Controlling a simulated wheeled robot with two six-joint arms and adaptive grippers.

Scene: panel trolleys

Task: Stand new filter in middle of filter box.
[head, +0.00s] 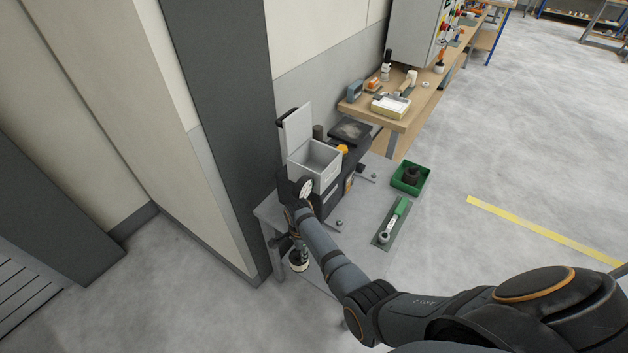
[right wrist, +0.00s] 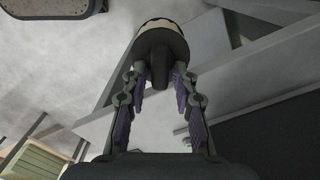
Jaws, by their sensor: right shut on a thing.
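The filter box (head: 325,176) is a light grey open box with its lid (head: 296,130) raised. It stands on a grey bench, and the part of its inside that I see looks empty. My right gripper (head: 297,247) points down in front of the box, below its rim. In the right wrist view the gripper (right wrist: 159,78) is shut on the dark knob of a round, dark and cream filter (right wrist: 173,43). The same filter (head: 299,265) hangs under the gripper in the head view, outside the box. My left gripper is not in view.
Dark equipment adjoins the box. A wooden bench (head: 399,127) with several items stands behind.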

